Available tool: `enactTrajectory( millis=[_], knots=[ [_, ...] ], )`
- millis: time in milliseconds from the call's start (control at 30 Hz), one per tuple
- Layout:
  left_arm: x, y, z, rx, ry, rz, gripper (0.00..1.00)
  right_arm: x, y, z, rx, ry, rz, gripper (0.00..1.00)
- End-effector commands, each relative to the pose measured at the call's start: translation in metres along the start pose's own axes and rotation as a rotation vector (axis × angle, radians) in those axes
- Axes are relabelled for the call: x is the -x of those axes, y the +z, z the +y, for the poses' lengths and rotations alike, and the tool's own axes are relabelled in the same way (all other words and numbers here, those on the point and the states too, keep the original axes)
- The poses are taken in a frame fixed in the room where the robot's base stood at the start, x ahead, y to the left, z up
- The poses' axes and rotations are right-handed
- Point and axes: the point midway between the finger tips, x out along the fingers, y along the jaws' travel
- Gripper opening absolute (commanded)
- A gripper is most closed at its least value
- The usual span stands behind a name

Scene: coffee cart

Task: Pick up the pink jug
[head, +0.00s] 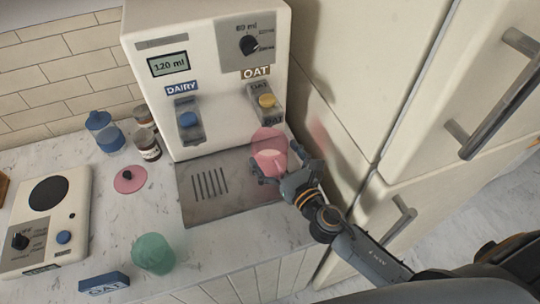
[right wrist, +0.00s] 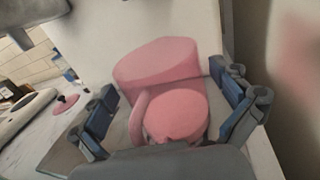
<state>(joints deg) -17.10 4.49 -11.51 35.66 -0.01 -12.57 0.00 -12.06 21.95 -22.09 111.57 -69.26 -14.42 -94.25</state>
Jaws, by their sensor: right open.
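The pink jug (head: 268,142) stands on the drip tray (head: 225,205) of the white dispenser, below and near the OAT outlet. In the right wrist view the jug (right wrist: 158,62) fills the middle, with a curved handle and a rounded pink part nearer the camera. My right gripper (head: 280,163) is open at the jug. In the right wrist view its fingers (right wrist: 165,92) stand on either side of the jug, with gaps showing at the upper part. Whether either finger touches it I cannot tell. My left gripper is not in view.
The dispenser (head: 210,60) rises behind the tray; a tall cream cabinet (head: 350,90) with handles stands close on the right.

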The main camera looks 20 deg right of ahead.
Motion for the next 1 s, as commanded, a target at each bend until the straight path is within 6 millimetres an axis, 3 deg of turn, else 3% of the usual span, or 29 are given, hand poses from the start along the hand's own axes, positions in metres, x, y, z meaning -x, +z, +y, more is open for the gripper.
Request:
enactTrajectory(
  millis=[167,400,500,767,1000],
  knots=[
    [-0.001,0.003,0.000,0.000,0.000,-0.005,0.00,0.000,-0.001,0.000,0.000,0.001,0.001,1.00],
    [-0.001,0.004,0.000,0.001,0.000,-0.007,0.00,0.001,-0.001,0.000,0.000,0.000,0.000,0.51],
    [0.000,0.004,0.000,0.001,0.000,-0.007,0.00,0.000,0.001,0.000,0.000,0.001,-0.003,0.35],
    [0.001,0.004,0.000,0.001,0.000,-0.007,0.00,0.000,0.003,0.000,0.000,0.001,-0.003,0.35],
    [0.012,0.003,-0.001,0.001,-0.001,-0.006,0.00,0.000,0.023,0.001,0.002,0.002,-0.005,0.35]
  ],
)
